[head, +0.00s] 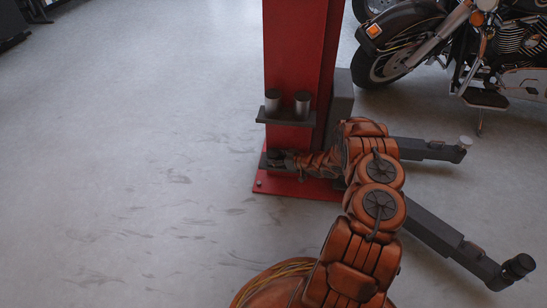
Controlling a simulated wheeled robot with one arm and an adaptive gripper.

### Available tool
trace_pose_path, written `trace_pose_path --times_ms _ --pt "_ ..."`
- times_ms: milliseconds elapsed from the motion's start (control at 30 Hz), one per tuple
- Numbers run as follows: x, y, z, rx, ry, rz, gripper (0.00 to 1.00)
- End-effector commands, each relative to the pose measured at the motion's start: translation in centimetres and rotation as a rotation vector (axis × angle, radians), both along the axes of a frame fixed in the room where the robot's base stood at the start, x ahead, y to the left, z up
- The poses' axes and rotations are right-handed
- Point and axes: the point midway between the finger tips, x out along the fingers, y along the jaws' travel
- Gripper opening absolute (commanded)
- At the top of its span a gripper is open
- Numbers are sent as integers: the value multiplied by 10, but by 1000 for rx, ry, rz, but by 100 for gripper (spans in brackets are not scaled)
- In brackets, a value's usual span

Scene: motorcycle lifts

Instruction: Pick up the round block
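Two dark grey round blocks stand upright side by side on a small dark shelf (285,119) of the red lift post. The left round block (272,102) and the right round block (302,104) look alike. My orange arm reaches in from the bottom right toward the post. My gripper (275,159) is dark and sits below the shelf, close to the foot of the post. Its fingers are small and blend with the dark part behind them, so I cannot tell whether it is open or holds anything. No round block is visibly in it.
The red lift post (302,50) stands on a bolted red base plate (290,187). Dark lift arms (450,240) stretch out to the right, one ending in a round pad (519,265). A motorcycle (470,50) stands at the upper right. The floor (120,170) at left is clear.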

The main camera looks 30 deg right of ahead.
Motion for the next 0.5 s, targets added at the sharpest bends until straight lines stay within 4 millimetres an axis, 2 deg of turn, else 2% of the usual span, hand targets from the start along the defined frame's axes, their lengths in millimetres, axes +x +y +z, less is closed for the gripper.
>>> trace_pose_path --times_ms 33,200,500 --pt "0 0 0 0 0 1 38" --pt "0 0 0 0 0 1 22" --pt "-1 1 3 0 1 1 22"
